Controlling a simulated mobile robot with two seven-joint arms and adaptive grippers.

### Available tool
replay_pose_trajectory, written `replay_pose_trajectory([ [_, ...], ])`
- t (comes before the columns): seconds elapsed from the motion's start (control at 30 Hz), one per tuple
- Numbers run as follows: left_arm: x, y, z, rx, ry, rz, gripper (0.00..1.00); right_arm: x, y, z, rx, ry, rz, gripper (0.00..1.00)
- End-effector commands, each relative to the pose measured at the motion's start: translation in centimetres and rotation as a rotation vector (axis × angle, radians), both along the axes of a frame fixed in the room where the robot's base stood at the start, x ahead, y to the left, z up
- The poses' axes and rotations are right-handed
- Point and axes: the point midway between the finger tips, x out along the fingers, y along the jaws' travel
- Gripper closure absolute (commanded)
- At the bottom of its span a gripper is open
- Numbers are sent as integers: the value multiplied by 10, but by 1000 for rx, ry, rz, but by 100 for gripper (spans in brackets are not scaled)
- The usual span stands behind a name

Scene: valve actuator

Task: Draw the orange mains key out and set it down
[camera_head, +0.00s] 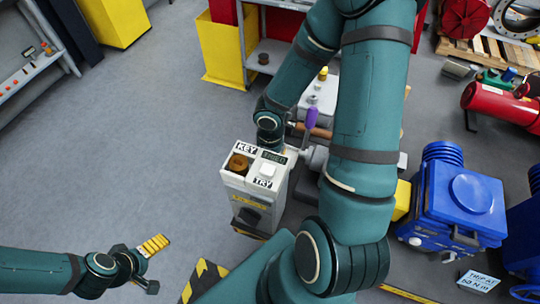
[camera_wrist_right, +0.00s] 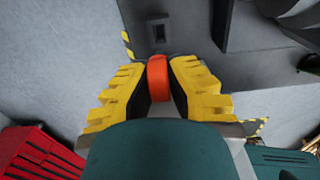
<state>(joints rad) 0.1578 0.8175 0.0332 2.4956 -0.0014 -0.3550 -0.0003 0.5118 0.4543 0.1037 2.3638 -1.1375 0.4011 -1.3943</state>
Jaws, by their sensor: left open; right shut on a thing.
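In the right wrist view my right gripper (camera_wrist_right: 158,85) is shut on the orange key (camera_wrist_right: 157,72), which shows as a rounded orange piece between the yellow fingers. How far the key sits in anything is hidden. In the head view the right wrist is behind the pale control box (camera_head: 262,195); its fingers and the orange key cannot be made out there. My left gripper (camera_head: 152,262) is open and empty at lower left, away from the box.
A purple-handled lever (camera_head: 311,115) stands behind the box. A blue motor housing (camera_head: 460,205) and a torque tag (camera_head: 478,280) are at right. My right arm covers the middle. The grey floor (camera_head: 130,150) at left is clear.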

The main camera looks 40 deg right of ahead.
Motion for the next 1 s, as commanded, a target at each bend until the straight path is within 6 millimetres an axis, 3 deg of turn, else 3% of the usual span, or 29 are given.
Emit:
replay_pose_trajectory([
  [0.27, 0, 0, -9, 0, -1, 1, 4, 0, 0, -10, 0, 1, 0, 100],
  [0.8, 1, -1, -52, 5, -1, 6, 4, 0, 0, -54, 0, 2, -1, 100],
  [1.0, 1, -1, -56, 7, -1, 6, 4, 0, 0, -58, 0, 1, -1, 100],
])
